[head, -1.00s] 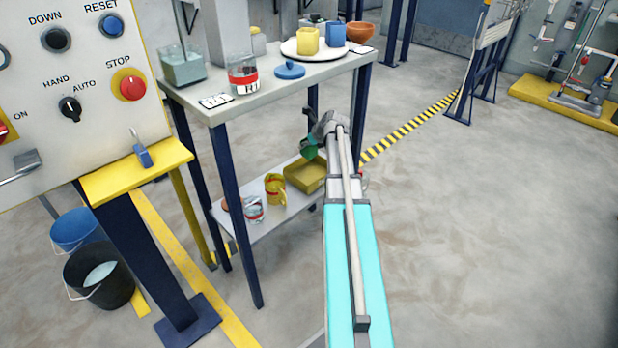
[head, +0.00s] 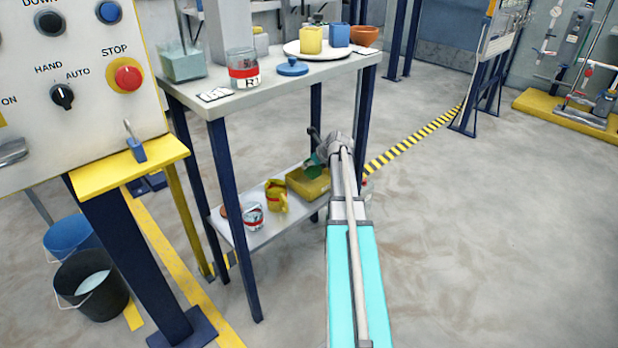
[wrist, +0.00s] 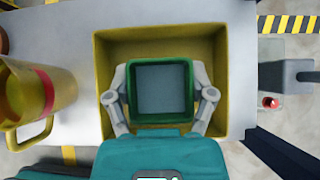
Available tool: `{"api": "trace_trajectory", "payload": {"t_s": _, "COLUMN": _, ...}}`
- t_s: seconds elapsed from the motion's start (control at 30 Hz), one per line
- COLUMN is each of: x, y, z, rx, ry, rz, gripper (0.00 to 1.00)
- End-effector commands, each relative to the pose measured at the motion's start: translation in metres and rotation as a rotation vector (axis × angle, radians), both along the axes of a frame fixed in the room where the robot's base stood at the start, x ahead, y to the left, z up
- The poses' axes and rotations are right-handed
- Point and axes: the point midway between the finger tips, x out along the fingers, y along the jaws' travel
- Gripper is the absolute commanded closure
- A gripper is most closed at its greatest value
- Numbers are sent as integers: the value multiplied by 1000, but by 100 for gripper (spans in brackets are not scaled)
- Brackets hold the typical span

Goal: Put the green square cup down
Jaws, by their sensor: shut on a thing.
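The green square cup (wrist: 161,120) is held between the two fingers of my gripper (wrist: 160,103) in the wrist view. The fingers press on its left and right sides, and I look down into its grey-blue inside. Below and around it is a yellow square tray (wrist: 106,60) on the lower shelf. Whether the cup touches the tray floor I cannot tell. In the head view the cup (head: 312,169) is a small green patch at the tray (head: 309,190), partly hidden by my gripper (head: 318,158).
A yellow mug with a red band (wrist: 30,95) stands just left of the tray; a banded glass beaker (head: 252,215) is farther left on the shelf (head: 262,238). The table top (head: 300,77) is above, with a dark blue leg (head: 366,120) close by.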

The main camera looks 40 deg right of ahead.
Motion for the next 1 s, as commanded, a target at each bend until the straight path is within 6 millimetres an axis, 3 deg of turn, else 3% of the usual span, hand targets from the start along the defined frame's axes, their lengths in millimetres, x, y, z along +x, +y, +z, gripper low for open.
{"api": "trace_trajectory", "payload": {"t_s": 0.4, "x": 0, "y": -1, "z": -2, "rx": 0, "ry": 0, "rz": -1, "gripper": 91}}
{"api": "trace_trajectory", "payload": {"t_s": 1.0, "x": -1, "y": -2, "z": -38, "rx": 1, "ry": 0, "rz": -2, "gripper": 91}}
